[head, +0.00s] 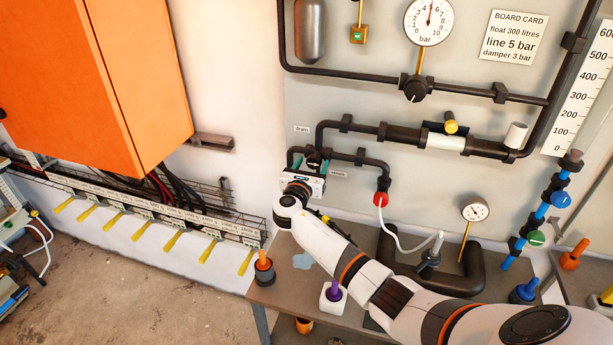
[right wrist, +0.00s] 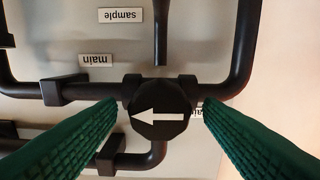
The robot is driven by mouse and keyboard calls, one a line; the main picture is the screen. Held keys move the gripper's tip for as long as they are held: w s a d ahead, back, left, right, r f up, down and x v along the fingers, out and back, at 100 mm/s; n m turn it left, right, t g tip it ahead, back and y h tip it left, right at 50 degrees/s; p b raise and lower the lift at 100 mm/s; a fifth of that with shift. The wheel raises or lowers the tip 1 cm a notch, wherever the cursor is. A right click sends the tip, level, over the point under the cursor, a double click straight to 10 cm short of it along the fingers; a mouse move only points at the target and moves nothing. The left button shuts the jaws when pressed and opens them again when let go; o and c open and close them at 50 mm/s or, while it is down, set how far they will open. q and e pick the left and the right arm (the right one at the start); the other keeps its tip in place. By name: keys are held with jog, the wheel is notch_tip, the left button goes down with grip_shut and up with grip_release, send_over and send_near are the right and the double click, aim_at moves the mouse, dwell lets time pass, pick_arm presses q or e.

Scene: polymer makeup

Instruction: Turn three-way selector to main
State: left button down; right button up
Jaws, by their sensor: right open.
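The three-way selector is a black round knob (right wrist: 160,122) with a white arrow, on black piping on the wall board. In the right wrist view, which is upside down, the arrow points left, the same side as the "main" label (right wrist: 96,60). The "sample" label (right wrist: 121,15) is at the top, and a label at right is mostly hidden by a finger. My right gripper (right wrist: 160,104) is open, its green fingers on either side of the knob with small visible gaps. In the head view the right gripper (head: 312,175) covers part of the selector, near the "drain" label (head: 301,129). My left gripper is out of view.
A red-collared outlet (head: 382,197) with a white hose is right of the gripper. An orange cabinet (head: 95,85) hangs at the left. A bench (head: 285,290) below holds a purple-handled item (head: 334,291) and an orange-handled one (head: 264,266). Pipes and a gauge (head: 429,22) are above.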

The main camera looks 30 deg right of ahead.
jog(key=b+v, duration=0.2)
jog(key=v, duration=0.9)
jog(key=shift+b, duration=0.3)
jog(key=shift+s, duration=0.1)
